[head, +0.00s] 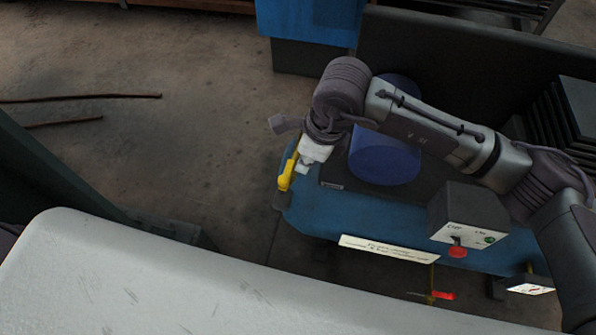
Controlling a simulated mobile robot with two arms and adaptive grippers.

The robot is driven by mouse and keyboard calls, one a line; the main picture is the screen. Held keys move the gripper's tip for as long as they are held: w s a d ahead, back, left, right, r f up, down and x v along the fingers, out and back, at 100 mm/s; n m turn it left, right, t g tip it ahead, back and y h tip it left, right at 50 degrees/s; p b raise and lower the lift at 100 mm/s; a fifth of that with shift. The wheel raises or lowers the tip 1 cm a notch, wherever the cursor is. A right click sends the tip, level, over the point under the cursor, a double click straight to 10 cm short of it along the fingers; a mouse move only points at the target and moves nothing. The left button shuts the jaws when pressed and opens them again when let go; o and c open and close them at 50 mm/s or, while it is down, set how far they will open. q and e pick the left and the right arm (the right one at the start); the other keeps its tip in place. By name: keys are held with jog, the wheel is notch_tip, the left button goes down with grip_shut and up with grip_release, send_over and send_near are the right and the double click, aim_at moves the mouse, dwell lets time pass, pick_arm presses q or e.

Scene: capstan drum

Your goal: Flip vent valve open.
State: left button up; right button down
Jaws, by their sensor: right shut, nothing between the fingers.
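A yellow lever handle (287,172) stands at the left edge of the blue machine base (320,215). My right gripper (303,167) is shut and empty, just to the right of this handle; I cannot tell whether they touch. A small valve-like red handle (443,295) on a thin yellow stem sits low at the front, below the blue base. No label in view names either handle as the vent valve. My left gripper is out of view.
A blue drum (385,160) stands behind my right forearm. A grey control box (468,218) with a red knob (457,252) and a green button is at the right. A white label plate (388,248) lines the front edge. Open floor lies left.

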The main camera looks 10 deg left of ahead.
jog(key=shift+v, duration=1.6)
